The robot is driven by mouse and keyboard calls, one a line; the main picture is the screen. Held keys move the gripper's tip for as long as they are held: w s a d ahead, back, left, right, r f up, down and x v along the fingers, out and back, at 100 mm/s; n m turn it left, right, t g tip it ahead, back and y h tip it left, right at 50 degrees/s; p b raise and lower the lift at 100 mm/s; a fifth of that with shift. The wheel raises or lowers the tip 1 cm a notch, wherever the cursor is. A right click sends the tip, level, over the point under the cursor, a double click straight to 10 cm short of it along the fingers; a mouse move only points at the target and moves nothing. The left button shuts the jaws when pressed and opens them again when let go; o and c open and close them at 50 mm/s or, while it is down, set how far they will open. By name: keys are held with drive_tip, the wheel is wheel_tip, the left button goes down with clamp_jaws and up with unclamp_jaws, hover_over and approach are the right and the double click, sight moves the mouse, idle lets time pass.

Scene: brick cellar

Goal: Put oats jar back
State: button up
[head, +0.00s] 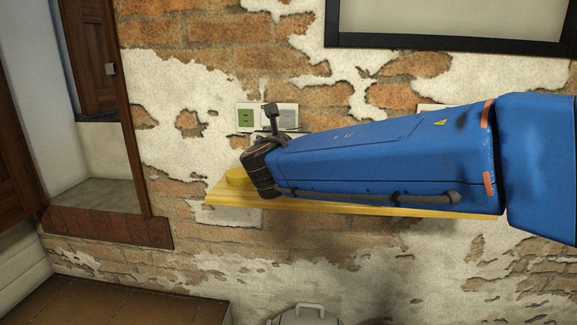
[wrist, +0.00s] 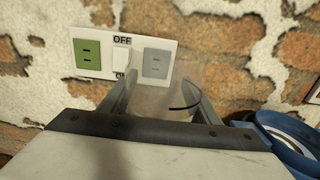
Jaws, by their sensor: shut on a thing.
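In the wrist view, my gripper (wrist: 165,95) is shut on a clear, see-through vessel (wrist: 168,98) with a dark curved line low on its right side. I take it to be the oats jar; no label or oats can be made out. The wall shows through it. In the head view, my blue arm reaches left in front of a yellow wooden shelf (head: 400,211). The gripper's fingers and the jar are hidden behind the arm's dark end there. I cannot tell whether the jar touches the shelf.
Blue round things (wrist: 285,135) lie close right of my gripper. A grey lidded container (head: 303,316) stands below.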

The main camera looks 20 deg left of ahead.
wheel_tip(320, 180, down, 10)
drive_tip(key=shift+r, duration=0.1)
idle(0.4)
drive_tip(key=o, duration=1.1)
drive_tip(key=shift+s, duration=0.1)
drive_tip(key=v, duration=1.1)
drive_tip(key=shift+s, duration=0.4)
